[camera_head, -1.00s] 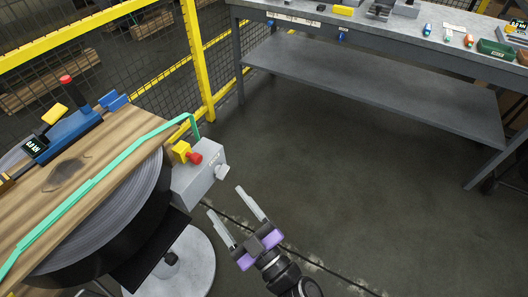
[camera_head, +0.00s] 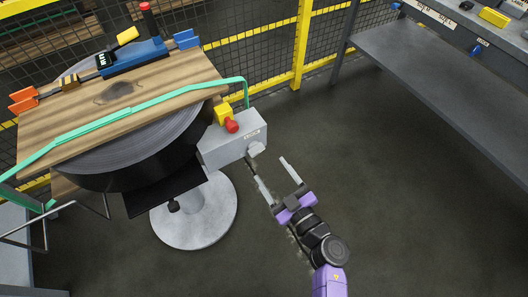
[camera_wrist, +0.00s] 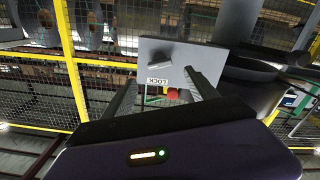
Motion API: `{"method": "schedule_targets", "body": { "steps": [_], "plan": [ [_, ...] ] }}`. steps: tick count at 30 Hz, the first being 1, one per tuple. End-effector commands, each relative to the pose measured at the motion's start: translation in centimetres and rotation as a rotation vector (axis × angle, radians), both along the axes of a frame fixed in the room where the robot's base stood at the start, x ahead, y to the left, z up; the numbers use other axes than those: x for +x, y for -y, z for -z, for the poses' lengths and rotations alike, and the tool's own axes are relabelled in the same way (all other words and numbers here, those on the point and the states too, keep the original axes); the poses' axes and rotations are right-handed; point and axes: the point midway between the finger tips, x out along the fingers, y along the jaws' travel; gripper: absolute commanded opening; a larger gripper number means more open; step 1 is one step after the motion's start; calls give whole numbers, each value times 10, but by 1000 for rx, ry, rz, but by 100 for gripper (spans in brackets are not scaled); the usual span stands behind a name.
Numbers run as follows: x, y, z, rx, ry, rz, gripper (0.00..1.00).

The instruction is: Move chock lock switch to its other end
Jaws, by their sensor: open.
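In the wrist view the switch (camera_wrist: 163,58) is tilted on the grey face, beside a LOCK label (camera_wrist: 158,81). My gripper (camera_head: 268,167) is open and empty, low and to the right of the switch in the head view, with its fingers pointing towards the box. In the wrist view the fingers stand either side of the label, and the switch lies beyond their tips. They appear apart from it.
A red button (camera_head: 232,126) on a yellow block sits on the box. A wooden board (camera_head: 120,95) with a green strip (camera_head: 130,117) lies over a dark coil on a round pedestal (camera_head: 220,215). A grey bench (camera_head: 440,70) stands right; the floor between is clear.

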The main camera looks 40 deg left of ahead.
Motion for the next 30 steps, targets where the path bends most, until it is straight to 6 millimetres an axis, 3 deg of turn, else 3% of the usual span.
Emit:
{"method": "schedule_targets", "body": {
  "steps": [15,27,28,30],
  "plan": [
    [26,-62,1,2,0,-1,67],
    [30,-71,-1,3,-2,2,67],
    [30,-71,-1,3,-2,2,65],
    [29,-70,-1,3,-2,2,52]
  ]
}}
